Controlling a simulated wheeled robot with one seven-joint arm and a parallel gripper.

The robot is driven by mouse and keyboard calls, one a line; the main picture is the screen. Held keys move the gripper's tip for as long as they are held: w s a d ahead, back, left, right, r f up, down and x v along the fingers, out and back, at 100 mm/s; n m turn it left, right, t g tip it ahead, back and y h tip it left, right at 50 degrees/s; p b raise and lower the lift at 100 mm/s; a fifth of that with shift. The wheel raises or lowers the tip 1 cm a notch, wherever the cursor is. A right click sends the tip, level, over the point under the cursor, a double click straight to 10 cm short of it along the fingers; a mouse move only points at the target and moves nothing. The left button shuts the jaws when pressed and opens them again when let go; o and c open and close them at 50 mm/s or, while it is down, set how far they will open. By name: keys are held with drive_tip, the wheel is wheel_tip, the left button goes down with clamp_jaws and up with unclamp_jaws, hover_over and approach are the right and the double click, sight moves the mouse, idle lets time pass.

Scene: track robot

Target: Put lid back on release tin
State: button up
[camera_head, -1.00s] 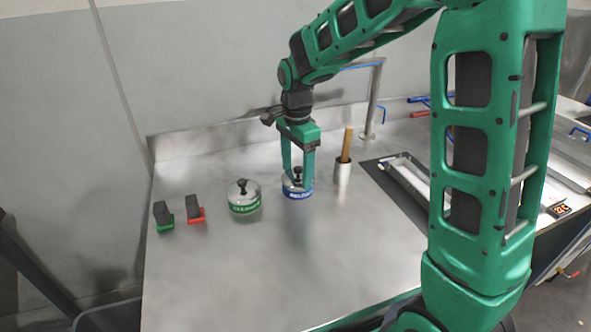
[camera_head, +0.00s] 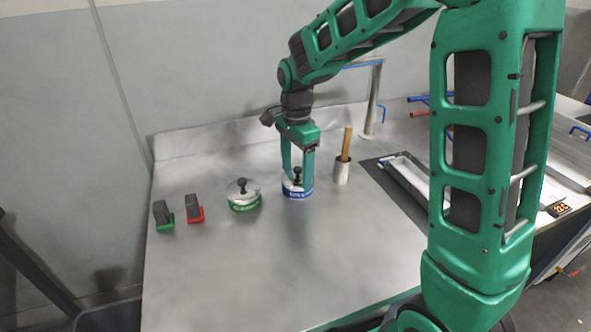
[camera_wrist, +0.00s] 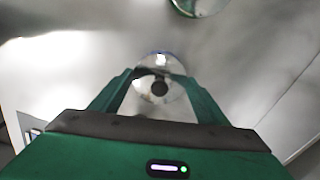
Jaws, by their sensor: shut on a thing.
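A blue-labelled tin (camera_head: 298,195) stands upright on the steel table. Its silver lid (camera_head: 291,187) with a black knob sits over its top, and the lid also shows in the wrist view (camera_wrist: 172,88). My gripper (camera_head: 297,182) points down over this tin and is shut on the lid's black knob. I cannot tell whether the lid is fully seated. A green-labelled tin (camera_head: 244,206) stands to the left with its own silver lid and black knob on top. Part of a green-edged tin shows at the top of the wrist view (camera_wrist: 198,8).
A green-based block (camera_head: 163,216) and a red-based block (camera_head: 194,209) stand at the left. A metal cup (camera_head: 341,174) with a wooden handle stands right of my gripper. A tray (camera_head: 408,184) lies further right. The table front is clear.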

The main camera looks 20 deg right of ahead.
drive_tip(key=o, duration=1.4)
drive_tip(key=shift+c, duration=0.2)
drive_tip(key=shift+r, duration=3.5)
clamp_jaws()
drive_tip(key=shift+f, duration=1.9)
